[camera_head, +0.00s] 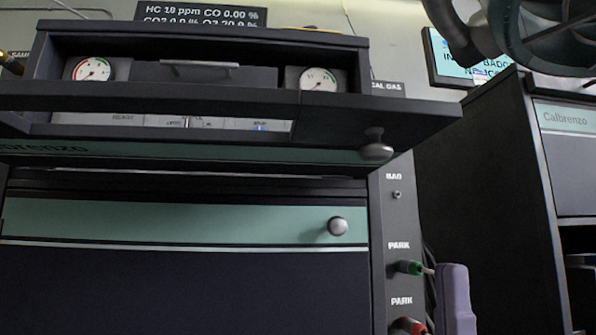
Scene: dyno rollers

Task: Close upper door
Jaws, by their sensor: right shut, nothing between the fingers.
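The upper door (225,101) of the dark cabinet is open. It juts out toward me like a shelf, with a teal strip (190,153) and a round knob (375,151) on its lower face. Above it the compartment (225,73) is exposed, with a gauge at each side and a handled drawer front between. What looks like my right gripper (455,290) shows as a lavender-grey tip at the lower right, shut and empty. It is below and to the right of the knob, apart from the door. My left gripper is out of view.
The lower door (180,270) with its own knob (337,226) appears closed. A green plug (410,268) and a red plug (408,326) sit in the side panel near the gripper. Another cabinet (490,180) stands right. Dark round forms (540,35) hang at upper right.

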